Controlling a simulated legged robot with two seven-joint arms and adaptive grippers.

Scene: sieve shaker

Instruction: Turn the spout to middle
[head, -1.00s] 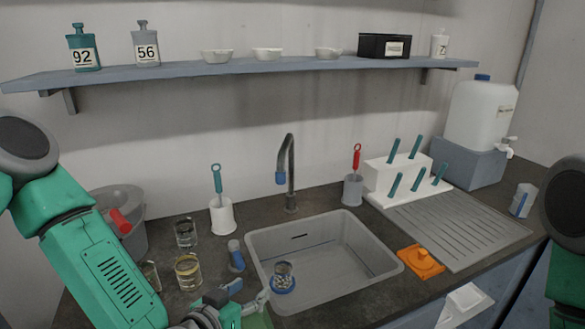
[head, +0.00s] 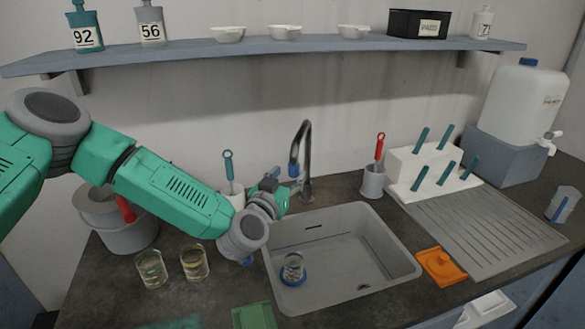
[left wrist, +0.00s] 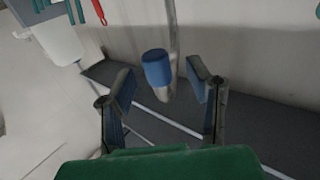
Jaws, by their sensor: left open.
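The grey arched faucet spout (head: 308,150) stands behind the sink (head: 405,262). Its blue tip (head: 294,170) points toward the left side of the sink's back edge. My left gripper (head: 284,180) is open at the blue tip, coming in from the left. In the left wrist view, the blue tip (left wrist: 157,66) lies between the two spread fingers of my left gripper (left wrist: 162,82), with gaps on both sides. My right gripper is out of view.
A small glass in a blue ring (head: 292,272) sits in the sink. Left of it stand two glass beakers (head: 195,262) and a grey bucket (head: 115,225). A brush holder (head: 372,182) and a white rack (head: 430,170) stand right of the faucet. An orange block (head: 442,266) lies by the drainboard.

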